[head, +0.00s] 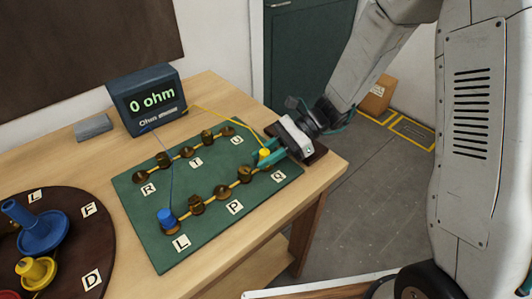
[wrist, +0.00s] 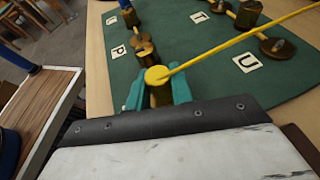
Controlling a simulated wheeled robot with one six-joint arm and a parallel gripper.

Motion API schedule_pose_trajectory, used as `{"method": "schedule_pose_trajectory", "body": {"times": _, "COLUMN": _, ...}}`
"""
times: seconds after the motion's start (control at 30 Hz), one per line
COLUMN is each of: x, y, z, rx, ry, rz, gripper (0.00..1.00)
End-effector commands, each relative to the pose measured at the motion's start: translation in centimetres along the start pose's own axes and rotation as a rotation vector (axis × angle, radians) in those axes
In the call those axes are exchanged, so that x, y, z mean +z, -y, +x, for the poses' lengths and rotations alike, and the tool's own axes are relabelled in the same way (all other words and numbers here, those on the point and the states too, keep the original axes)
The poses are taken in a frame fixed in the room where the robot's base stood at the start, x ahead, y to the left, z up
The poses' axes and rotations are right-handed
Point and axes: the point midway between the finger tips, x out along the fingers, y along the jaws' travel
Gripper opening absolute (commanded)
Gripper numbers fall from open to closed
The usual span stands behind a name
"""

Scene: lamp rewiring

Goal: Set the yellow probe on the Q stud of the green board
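The yellow probe (head: 264,154) is upright at the Q end of the front row of studs on the green board (head: 150,237), beside the Q label (head: 278,176). My gripper (head: 272,157) is at the probe, its teal fingers on either side of it. In the wrist view, the yellow probe's round top (wrist: 157,75) shows between the fingertips (wrist: 158,95), with brass below it. The fingers look shut on the probe. They hide its foot, so I cannot tell whether it touches the Q stud. The blue probe (head: 166,217) stands at the L stud.
The ohm meter (head: 147,99) at the back reads 0 ohm. A yellow lead (head: 222,115) and a blue lead run from it. A dark round tray (head: 83,232) with blue and yellow pieces stands at left. A grey block (head: 94,127) lies beside the meter.

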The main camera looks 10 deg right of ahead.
Motion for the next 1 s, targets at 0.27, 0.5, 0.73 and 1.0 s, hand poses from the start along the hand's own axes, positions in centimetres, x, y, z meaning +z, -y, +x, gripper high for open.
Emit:
{"method": "schedule_pose_trajectory", "body": {"times": 0.27, "x": 0.0, "y": 0.0, "z": 0.0, "rx": 0.000, "ry": 0.000, "rz": -0.001, "gripper": 0.48}}
{"method": "schedule_pose_trajectory", "body": {"times": 0.5, "x": 0.0, "y": 0.1, "z": -1.3, "rx": -0.003, "ry": 0.001, "rz": -0.001, "gripper": 0.48}}
{"method": "schedule_pose_trajectory", "body": {"times": 0.73, "x": 0.0, "y": 0.1, "z": -5.2, "rx": -0.004, "ry": -0.001, "rz": -0.001, "gripper": 0.48}}
{"method": "schedule_pose_trajectory", "body": {"times": 1.0, "x": 0.0, "y": 0.0, "z": -7.7, "rx": 0.000, "ry": 0.000, "rz": 0.000, "gripper": 0.48}}
